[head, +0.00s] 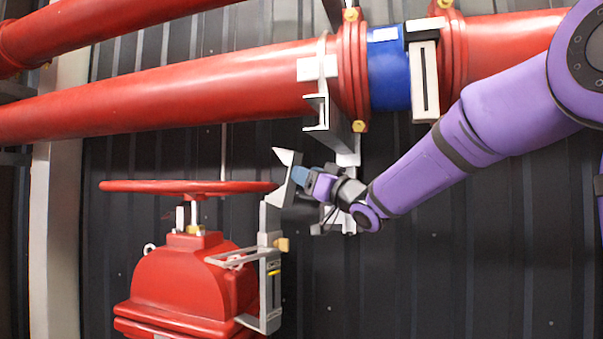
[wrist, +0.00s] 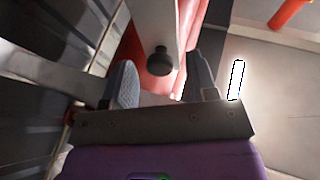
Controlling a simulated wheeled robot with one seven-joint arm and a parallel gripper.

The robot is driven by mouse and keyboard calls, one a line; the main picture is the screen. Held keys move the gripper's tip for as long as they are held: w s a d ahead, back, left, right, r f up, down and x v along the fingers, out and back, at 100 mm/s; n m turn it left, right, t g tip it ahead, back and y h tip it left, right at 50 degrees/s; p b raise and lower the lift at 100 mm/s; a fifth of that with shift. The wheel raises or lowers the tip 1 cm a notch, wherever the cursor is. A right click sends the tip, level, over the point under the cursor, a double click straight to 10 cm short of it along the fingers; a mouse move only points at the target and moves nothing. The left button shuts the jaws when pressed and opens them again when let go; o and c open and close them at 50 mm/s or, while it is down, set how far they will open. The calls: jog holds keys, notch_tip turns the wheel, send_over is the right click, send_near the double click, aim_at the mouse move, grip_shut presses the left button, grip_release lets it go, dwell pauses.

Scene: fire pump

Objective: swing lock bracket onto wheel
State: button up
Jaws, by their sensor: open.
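The red wheel (head: 190,187) lies level on top of the red valve body (head: 185,275) in the head view. The grey lock bracket (head: 264,222) stands beside its right rim. Its upper part leans right and ends in a pointed tip; whether it touches the rim, I cannot tell. My gripper (head: 299,176) is at the right of this upper part. In the wrist view my open gripper (wrist: 163,85) has its two fingers apart. A black knob (wrist: 160,61) on a grey plate (wrist: 156,22) shows between and beyond them. Contact with the bracket is unclear.
A large red pipe (head: 200,90) with a blue section (head: 388,82) runs above my gripper. Grey supports (head: 345,145) hang just behind and above it. A dark ribbed wall (head: 460,250) closes the back. The lower right in front of it looks clear.

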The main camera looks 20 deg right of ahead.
aim_at(297, 159)
jog(key=shift+x, duration=1.2)
grip_shut()
jog(key=shift+w+a+r+g+h, duration=0.15)
jog(key=shift+w+r+g, duration=0.05)
jog(key=shift+r+g, duration=0.25)
jog(key=shift+w+a+r+g+h, duration=0.15)
jog(key=shift+w+a+r+g, duration=0.05)
jog(key=shift+r+g, duration=0.2)
jog(key=shift+w+a+r+g+h, duration=0.25)
jog(key=shift+w+r+g+h, duration=0.15)
jog(key=shift+g, duration=0.2)
jog(key=shift+w+a+r+g+h, duration=0.3)
jog(key=shift+w+r+g+h, duration=0.05)
jog(key=shift+w+g+h, duration=0.2)
